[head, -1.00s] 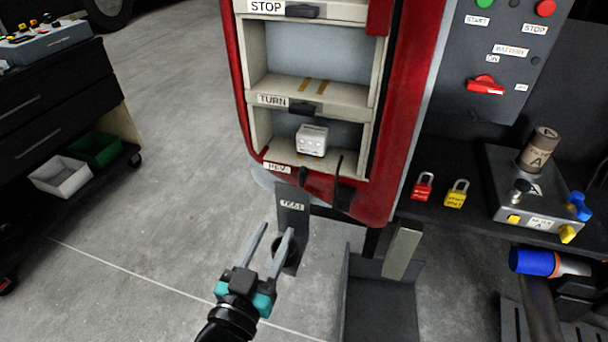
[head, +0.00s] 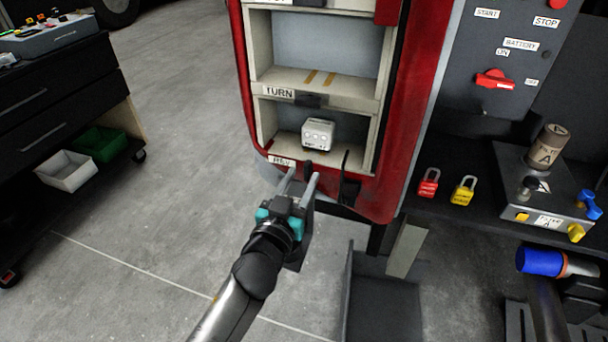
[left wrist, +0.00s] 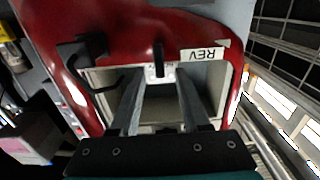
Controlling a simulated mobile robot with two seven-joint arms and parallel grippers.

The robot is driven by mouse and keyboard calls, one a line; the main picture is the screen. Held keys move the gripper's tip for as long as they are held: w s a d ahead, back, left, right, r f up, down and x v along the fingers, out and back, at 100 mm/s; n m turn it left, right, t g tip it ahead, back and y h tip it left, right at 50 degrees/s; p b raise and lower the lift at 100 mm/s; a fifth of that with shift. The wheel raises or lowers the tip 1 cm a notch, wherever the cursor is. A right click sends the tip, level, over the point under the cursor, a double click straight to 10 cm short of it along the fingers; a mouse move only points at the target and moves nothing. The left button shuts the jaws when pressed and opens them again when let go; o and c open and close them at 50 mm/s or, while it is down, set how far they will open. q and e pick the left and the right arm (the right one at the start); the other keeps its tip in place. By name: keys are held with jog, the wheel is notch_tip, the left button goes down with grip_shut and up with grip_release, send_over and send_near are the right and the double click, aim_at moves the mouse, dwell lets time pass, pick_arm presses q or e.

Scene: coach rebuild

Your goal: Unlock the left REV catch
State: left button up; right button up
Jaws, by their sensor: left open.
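The left REV catch (head: 308,170) is a small black piece at the lower edge of the red cabinet's bottom bay, beside the REV label (head: 281,161). In the left wrist view the catch (left wrist: 158,58) stands roughly between the fingertips, left of the label (left wrist: 205,54). My left gripper (head: 302,177) is open and empty, its two grey fingers pointing at the cabinet's lower edge close to the catch. I cannot tell whether they touch it. My right gripper is not in view.
A white box (head: 318,133) sits in the bottom bay. A black hooked part (head: 348,186) sticks out right of the catch. Red (head: 428,183) and yellow (head: 464,191) padlocks stand on the right bench. Open floor lies to the left.

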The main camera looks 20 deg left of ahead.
aim_at(308, 171)
pick_arm(q)
jog(key=shift+w, duration=1.1)
grip_shut()
